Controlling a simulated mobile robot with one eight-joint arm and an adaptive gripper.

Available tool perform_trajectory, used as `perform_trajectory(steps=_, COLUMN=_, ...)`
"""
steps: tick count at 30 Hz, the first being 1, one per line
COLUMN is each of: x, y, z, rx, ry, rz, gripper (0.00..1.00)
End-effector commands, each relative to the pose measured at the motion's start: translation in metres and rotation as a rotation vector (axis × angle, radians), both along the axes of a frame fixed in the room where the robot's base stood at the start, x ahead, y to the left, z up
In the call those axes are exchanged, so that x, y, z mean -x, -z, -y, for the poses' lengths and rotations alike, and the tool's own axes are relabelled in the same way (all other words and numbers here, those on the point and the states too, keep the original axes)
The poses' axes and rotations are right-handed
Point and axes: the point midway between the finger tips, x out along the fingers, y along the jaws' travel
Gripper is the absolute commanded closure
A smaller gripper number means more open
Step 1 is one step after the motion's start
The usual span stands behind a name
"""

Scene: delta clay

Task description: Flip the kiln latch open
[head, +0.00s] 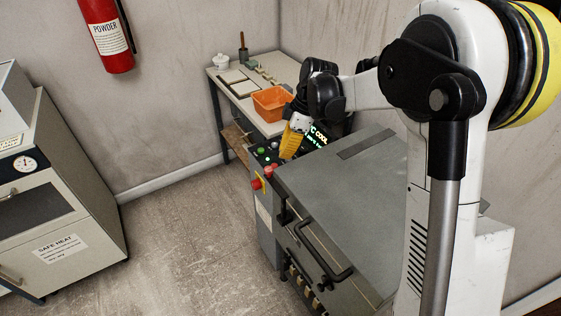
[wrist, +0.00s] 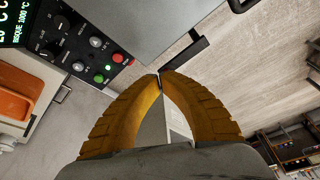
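The kiln (head: 335,180) stands at centre right in the head view, with a flat grey lid that is down. A dark bracket-like part, seemingly the latch (head: 285,213), sits on its front edge near the left corner. In the wrist view a dark bar, likely the same latch (wrist: 186,55), juts from the kiln's edge just beyond my fingertips. My gripper (head: 287,155) points down over the control panel side of the kiln. In the wrist view my gripper's (wrist: 160,74) yellow fingertips meet, with nothing clearly held between them. They look apart from the latch.
The control panel (wrist: 88,40) has knobs and lit buttons. A red stop button (head: 268,171) sits at the kiln's corner. A black handle (head: 322,255) crosses the kiln front. A table with an orange bin (head: 271,104) stands behind. Floor (head: 185,225) at left is clear.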

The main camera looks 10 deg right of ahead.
Motion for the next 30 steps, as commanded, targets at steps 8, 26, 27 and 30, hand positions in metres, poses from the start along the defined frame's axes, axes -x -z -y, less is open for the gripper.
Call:
perform_trajectory(steps=8, x=0.003, y=-0.049, z=0.015, rx=0.0, ry=0.001, rz=0.0, gripper=1.0)
perform_trajectory(steps=26, x=0.003, y=-0.062, z=0.019, rx=0.0, ry=0.0, rz=0.0, gripper=1.0)
perform_trajectory(steps=27, x=0.004, y=-0.062, z=0.019, rx=0.0, ry=0.001, rz=0.0, gripper=1.0)
perform_trajectory(steps=30, x=0.008, y=-0.067, z=0.019, rx=0.004, ry=0.026, rz=0.002, gripper=1.0)
